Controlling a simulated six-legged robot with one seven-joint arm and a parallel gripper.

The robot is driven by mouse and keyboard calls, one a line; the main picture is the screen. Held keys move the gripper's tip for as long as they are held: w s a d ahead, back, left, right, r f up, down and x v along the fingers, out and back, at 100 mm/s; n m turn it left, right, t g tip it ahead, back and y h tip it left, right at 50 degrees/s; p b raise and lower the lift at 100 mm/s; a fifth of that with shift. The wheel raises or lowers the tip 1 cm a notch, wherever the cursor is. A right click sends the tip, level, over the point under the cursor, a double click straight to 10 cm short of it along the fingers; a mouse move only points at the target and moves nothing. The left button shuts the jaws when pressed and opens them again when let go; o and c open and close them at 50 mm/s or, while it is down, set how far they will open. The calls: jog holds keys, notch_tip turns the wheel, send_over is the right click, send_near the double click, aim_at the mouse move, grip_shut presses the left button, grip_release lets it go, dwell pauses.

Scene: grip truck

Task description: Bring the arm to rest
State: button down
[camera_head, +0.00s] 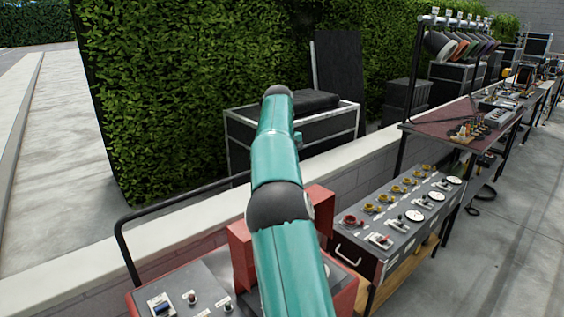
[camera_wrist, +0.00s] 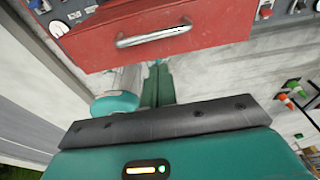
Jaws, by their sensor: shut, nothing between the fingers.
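My teal arm (camera_head: 279,190) rises through the middle of the head view, with dark joints along it. It leans up and away over a red cabinet (camera_head: 243,255). Its far visible end is a dark rounded joint, and no fingers show there. In the wrist view a teal housing with a small lit indicator and a dark bar fills the bottom; I take it as part of my own body. I cannot make out my gripper's fingers in either view. Nothing held is visible.
A red drawer (camera_wrist: 155,38) with a metal handle is close in the wrist view. A grey control console (camera_head: 400,215) with dials stands right of the arm. A low wall and hedge (camera_head: 175,90) lie beyond. Small cones (camera_wrist: 287,101) are at the right. Open floor (camera_head: 510,240) lies at far right.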

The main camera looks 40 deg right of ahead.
jog(key=shift+w+r, duration=0.4)
jog(key=shift+r, duration=0.2)
jog(key=shift+w+r, duration=0.35)
jog(key=shift+r, duration=0.2)
jog(key=shift+s, duration=0.1)
